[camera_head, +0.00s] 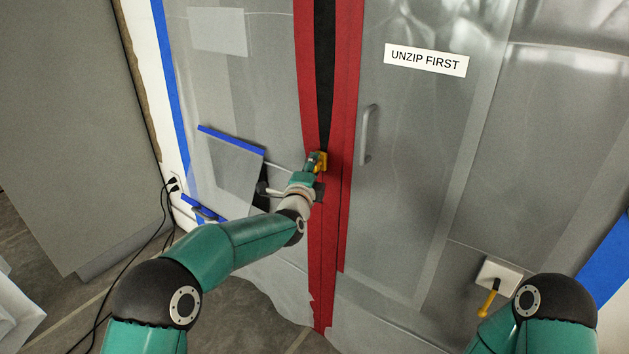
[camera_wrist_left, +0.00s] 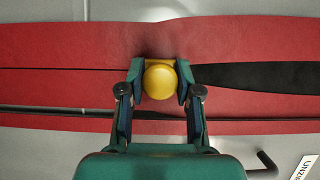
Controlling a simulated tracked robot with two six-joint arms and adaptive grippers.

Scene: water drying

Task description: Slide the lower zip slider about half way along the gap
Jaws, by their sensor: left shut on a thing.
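The yellow zip slider (camera_head: 321,160) sits on the red zip strip (camera_head: 329,240) of the plastic sheet. Its round yellow knob (camera_wrist_left: 160,81) shows in the left wrist view. My left gripper (camera_head: 317,164) is shut on the knob, one finger on each side; it also shows in the left wrist view (camera_wrist_left: 160,88). A dark open gap (camera_head: 324,60) runs upward from the slider, and the strip below it shows as a closed line. In the left wrist view the gap (camera_wrist_left: 255,75) lies right of the knob. My right gripper is out of view.
A grey handle (camera_head: 368,135) stands on the sheet right of the strip, below an "UNZIP FIRST" label (camera_head: 426,58). A grey flap with a blue top edge (camera_head: 230,165) is left of my gripper. A white plate with a yellow lever (camera_head: 487,302) is at lower right.

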